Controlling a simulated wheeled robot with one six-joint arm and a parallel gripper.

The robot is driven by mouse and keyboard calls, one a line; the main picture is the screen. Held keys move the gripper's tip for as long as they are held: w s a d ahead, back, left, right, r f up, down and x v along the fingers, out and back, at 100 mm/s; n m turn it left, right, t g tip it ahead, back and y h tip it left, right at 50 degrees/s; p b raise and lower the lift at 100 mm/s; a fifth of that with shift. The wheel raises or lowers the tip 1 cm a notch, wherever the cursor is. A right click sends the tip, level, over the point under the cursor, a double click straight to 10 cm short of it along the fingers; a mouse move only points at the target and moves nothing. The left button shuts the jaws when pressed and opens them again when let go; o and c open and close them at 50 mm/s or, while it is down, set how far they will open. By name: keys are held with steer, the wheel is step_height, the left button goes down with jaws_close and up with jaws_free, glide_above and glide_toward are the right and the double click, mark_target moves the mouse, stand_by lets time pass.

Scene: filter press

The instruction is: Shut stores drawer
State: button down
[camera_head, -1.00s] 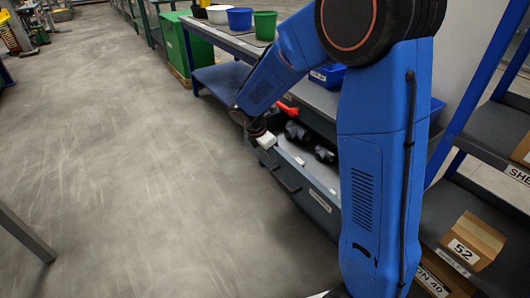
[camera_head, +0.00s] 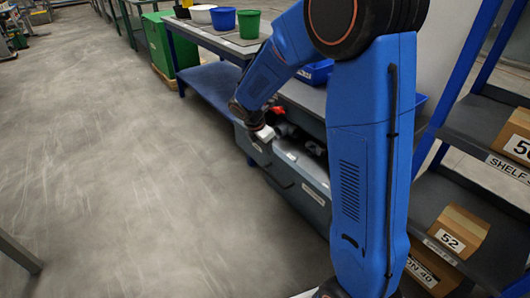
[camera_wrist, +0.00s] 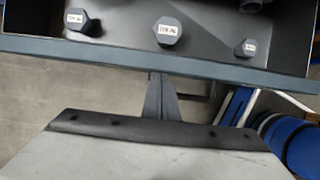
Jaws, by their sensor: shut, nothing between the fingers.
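The stores drawer (camera_head: 295,187) is a grey drawer under the workbench, pulled open, with its front facing the aisle. My shut fingers (camera_wrist: 161,95) point at the front. I cannot tell whether they touch it.
The workbench (camera_head: 218,40) above carries white, blue and green containers and a blue bin (camera_head: 316,71). A shelf rack with cardboard boxes (camera_head: 450,232) stands at the right. A green cabinet (camera_head: 165,45) is farther back.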

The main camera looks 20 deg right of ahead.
steer(key=w+d, duration=0.3)
steer(key=d, duration=0.6)
steer(key=w+d, duration=0.3)
steer(key=d, duration=0.6)
steer(key=shift+d+r, duration=0.1)
steer(key=shift+d, duration=0.15)
steer(key=shift+a, duration=0.1)
